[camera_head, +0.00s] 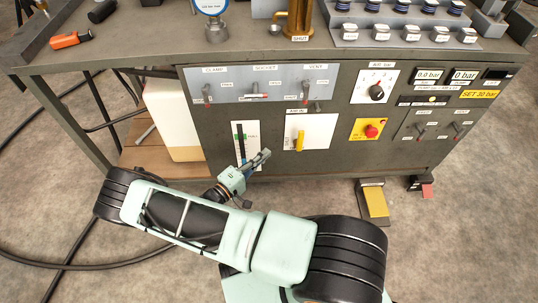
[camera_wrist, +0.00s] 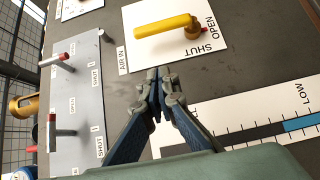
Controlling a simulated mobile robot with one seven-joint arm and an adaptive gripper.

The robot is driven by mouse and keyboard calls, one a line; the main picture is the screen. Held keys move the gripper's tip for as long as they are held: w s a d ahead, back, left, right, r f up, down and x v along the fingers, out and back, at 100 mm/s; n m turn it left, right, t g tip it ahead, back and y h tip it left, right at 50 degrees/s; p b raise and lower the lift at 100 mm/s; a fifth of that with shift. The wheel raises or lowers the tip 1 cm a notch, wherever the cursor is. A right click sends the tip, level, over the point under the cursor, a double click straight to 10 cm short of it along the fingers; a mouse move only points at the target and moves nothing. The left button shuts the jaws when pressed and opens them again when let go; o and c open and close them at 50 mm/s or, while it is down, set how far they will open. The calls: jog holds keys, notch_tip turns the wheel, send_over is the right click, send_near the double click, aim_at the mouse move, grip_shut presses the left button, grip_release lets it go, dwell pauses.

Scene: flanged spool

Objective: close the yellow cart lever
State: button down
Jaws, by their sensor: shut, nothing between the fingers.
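The yellow lever (camera_head: 299,141) is on a white plate (camera_head: 323,133) marked AIR IN, on the front of the cart. It stands about upright in the head view. In the wrist view the yellow lever (camera_wrist: 163,26) runs left from a brass pivot (camera_wrist: 194,31), beside the words OPEN and SHUT. My gripper (camera_head: 266,153) is in front of the panel, left of and a little below the lever in the head view. In the wrist view my gripper (camera_wrist: 158,74) has its fingertips together, empty, apart from the lever and just below its plate.
A level gauge (camera_head: 239,146) is left of the lever plate. A grey panel (camera_head: 265,84) with several small red-tipped levers is above. A dial (camera_head: 376,91) and a red button (camera_head: 371,131) are to the right. A yellow pedal (camera_head: 375,202) is on the floor.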

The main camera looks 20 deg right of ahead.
aim_at(299, 139)
jog(key=w+d+b, duration=0.1)
jog(key=w+d, duration=0.1)
jog(key=d, duration=0.8)
jog(key=shift+w+d, duration=0.2)
jog(key=shift+w, duration=0.05)
jog(key=shift+r, duration=0.1)
jog(key=shift+d, duration=0.15)
